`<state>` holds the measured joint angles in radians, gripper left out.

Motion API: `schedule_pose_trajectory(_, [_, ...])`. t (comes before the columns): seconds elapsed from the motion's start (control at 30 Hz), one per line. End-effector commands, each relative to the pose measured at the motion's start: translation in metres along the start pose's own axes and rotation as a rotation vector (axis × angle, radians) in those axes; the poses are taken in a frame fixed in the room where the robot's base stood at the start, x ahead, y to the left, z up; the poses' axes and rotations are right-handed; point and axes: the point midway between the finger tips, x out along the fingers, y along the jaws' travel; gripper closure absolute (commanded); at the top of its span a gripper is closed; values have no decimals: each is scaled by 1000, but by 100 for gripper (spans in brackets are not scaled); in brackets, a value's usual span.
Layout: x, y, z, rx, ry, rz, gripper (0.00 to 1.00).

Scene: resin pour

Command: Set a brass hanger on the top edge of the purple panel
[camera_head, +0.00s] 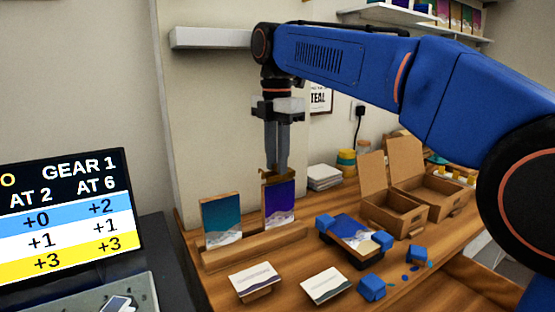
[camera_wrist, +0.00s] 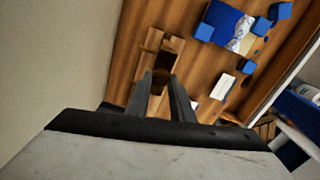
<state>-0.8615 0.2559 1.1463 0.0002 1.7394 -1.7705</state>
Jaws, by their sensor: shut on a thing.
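The purple panel (camera_head: 280,205) stands upright in the right part of a wooden rack (camera_head: 254,249), next to a teal panel (camera_head: 222,218). My gripper (camera_head: 276,168) points straight down over the purple panel's top edge, its fingertips close to it. It is shut on a small brass hanger (camera_head: 265,174), which is mostly hidden and sits at the level of the top edge. I cannot tell whether the hanger touches the panel. In the wrist view my gripper (camera_wrist: 163,88) has its two fingers over the rack, with a dark brownish piece between them.
Two cards on stands (camera_head: 256,281) (camera_head: 325,286) are in front of the rack. A panel with blue corner blocks (camera_head: 354,233) lies to the right, with loose blue blocks (camera_head: 372,288) nearby. Open cardboard boxes (camera_head: 392,214) stand behind. A score screen (camera_head: 70,217) is at the left.

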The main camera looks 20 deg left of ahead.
Motion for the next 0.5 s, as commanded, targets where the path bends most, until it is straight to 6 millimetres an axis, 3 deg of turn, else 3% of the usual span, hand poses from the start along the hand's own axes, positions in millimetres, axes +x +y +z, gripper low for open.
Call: schedule_pose_trajectory(0.5, [3, 0, 0, 0, 0, 0, 100])
